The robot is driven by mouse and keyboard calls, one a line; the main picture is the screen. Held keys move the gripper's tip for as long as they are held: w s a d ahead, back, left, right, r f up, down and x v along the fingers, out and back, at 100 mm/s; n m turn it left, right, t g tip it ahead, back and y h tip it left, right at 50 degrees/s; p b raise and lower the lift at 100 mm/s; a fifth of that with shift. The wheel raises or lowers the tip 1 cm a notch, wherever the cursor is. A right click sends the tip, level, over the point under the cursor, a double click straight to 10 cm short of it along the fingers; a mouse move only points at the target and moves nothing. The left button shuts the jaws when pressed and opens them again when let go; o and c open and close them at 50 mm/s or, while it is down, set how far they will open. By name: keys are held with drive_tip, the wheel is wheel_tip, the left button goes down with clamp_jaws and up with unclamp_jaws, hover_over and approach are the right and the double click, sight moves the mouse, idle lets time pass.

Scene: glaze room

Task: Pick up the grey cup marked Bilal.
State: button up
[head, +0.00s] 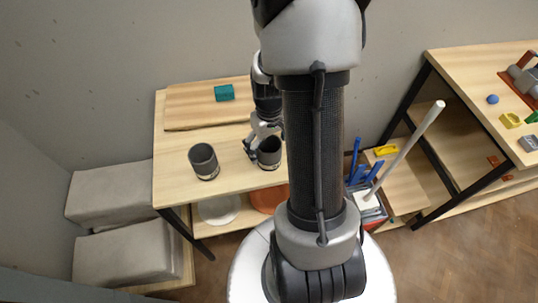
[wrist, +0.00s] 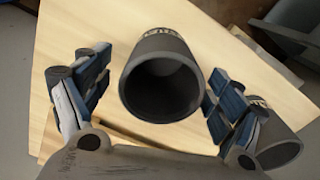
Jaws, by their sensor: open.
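Two dark grey cups stand on the wooden table (head: 175,176). My open gripper (head: 259,143) is at the right cup (head: 269,153). In the wrist view this cup (wrist: 160,85) lies between the spread fingers of my gripper (wrist: 156,75), its open mouth facing the camera, with a gap on each side. Light lettering shows on its far side, but I cannot read the name. The left cup (head: 204,161) stands apart; the other cup in the wrist view (wrist: 277,143) is partly hidden behind the right finger, its lettering also unreadable.
A teal block (head: 224,93) lies on a wooden board (head: 190,107) at the back of the table. A shelf below holds a white plate (head: 219,209) and an orange one (head: 268,198). A bin with a white pole (head: 412,140) stands right. Grey blocks (head: 125,257) sit left.

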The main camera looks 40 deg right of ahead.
wheel_tip(320, 180, down, 5)
drive_tip(key=shift+a+f+b, duration=0.1)
drive_tip(key=shift+b, duration=0.95)
drive_tip(key=c, duration=1.1)
drive_tip(key=shift+r, duration=0.3)
